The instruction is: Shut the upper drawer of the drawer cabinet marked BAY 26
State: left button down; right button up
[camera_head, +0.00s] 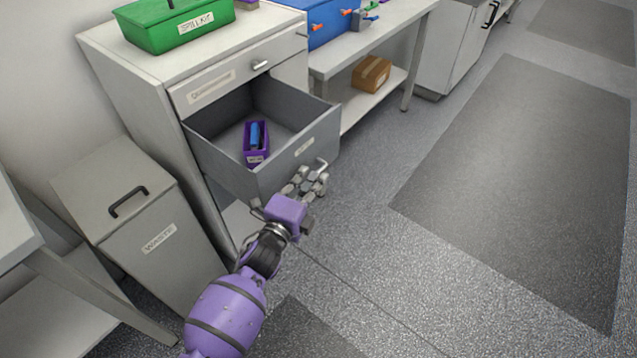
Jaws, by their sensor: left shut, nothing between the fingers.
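A light grey drawer cabinet (130,75) stands at the left. Its top drawer front (215,85) is flush and has a small handle and a label I cannot read surely. The drawer below it (300,150) is pulled well out, with a small label and a handle (322,164) on its front. A purple bin (257,153) with a blue cylinder (255,134) lies inside. My left gripper (315,178) is shut and empty, close to the open drawer's front by the handle. I cannot tell whether it touches. No BAY 26 marking is readable.
A grey WASTE bin (150,225) stands left of the cabinet. A green tray (178,22) sits on top. A bench with a blue case (330,20) and a cardboard box (371,73) stands behind. The floor at right is clear.

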aim_at(252, 146)
pick_arm(q)
jog(key=w+a+b, duration=0.1)
jog(key=w+a, duration=0.3)
jog(key=a, duration=0.1)
jog(key=w+a+b, duration=0.1)
jog(key=w+a, duration=0.3)
jog(key=a, duration=0.2)
jog(key=w+a+b, duration=0.2)
jog(key=w+a, duration=0.2)
jog(key=a, duration=0.1)
jog(key=shift+a+f, duration=0.15)
jog(key=shift+a, duration=0.2)
jog(key=shift+w+a, duration=0.45)
jog(key=shift+a, duration=0.1)
